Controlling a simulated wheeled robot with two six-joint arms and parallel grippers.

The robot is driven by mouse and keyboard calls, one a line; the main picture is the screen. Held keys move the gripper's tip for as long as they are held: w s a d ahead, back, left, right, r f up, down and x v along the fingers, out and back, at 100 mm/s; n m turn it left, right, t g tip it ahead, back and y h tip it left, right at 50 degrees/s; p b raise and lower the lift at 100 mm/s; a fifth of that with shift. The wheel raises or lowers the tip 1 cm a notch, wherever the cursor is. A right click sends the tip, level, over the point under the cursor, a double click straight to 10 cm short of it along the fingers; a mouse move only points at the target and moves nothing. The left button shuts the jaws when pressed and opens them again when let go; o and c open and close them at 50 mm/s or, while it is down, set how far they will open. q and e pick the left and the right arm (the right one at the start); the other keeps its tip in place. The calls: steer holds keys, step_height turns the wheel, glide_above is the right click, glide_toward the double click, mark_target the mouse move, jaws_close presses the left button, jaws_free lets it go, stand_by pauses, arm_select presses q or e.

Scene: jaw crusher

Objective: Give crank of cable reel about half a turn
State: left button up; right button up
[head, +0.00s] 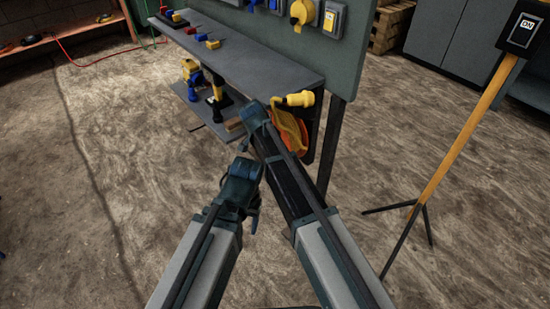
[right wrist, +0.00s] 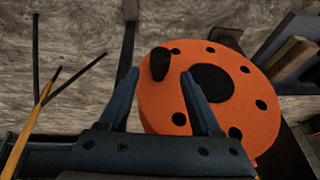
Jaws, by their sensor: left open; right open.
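The cable reel shows in the right wrist view as an orange disc (right wrist: 188,112) with a dark hub and several dark holes. Its crank handle, a short black knob (right wrist: 160,64), stands out near the disc's upper left edge. In the head view the reel (head: 301,146) is partly hidden by my right arm, and the knob is hidden. My left gripper (head: 252,221) is open, low and left of the reel, away from it.
A grey bench shelf (head: 262,68) with colored parts stands beside the reel under an upright panel (head: 345,50). A yellow plug (head: 298,99) is by the reel. A switch on a yellow tripod post (head: 465,135) stands at right.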

steer(key=b+x, duration=0.3)
steer(key=x, duration=0.1)
steer(key=shift+d+f, duration=0.1)
steer(key=shift+f, duration=0.15)
steer(key=shift+r, duration=0.1)
steer(key=shift+c, duration=0.3)
jaws_close()
stand_by(0.8)
